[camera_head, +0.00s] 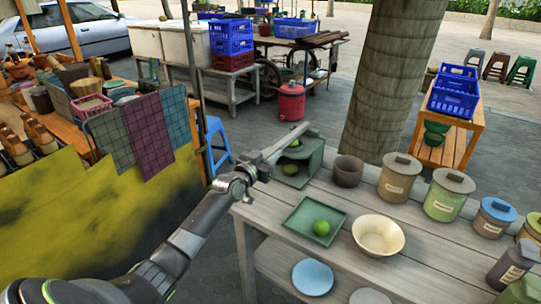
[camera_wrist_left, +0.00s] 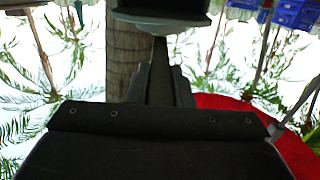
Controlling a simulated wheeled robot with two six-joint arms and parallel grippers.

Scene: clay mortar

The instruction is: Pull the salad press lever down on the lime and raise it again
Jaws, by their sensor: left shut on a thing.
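The green salad press (camera_head: 313,158) stands at the back left of the wooden table. Its pale lever (camera_head: 288,141) slants up and to the right from my left gripper (camera_head: 262,166). My left gripper is shut on the lever, at the press's left side. A small green patch, possibly a lime, shows in the press's opening; I cannot tell for sure. A lime (camera_head: 321,228) lies on the green tray (camera_head: 296,233). In the left wrist view my gripper's dark body fills the lower middle and its fingertips are not clear. My right gripper is not in view.
A brown cup (camera_head: 348,171) stands right of the press. A cream bowl (camera_head: 378,235) is right of the tray. Several lidded jars, one of them green (camera_head: 448,196), line the table's back right. A tree trunk (camera_head: 392,85) rises behind.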

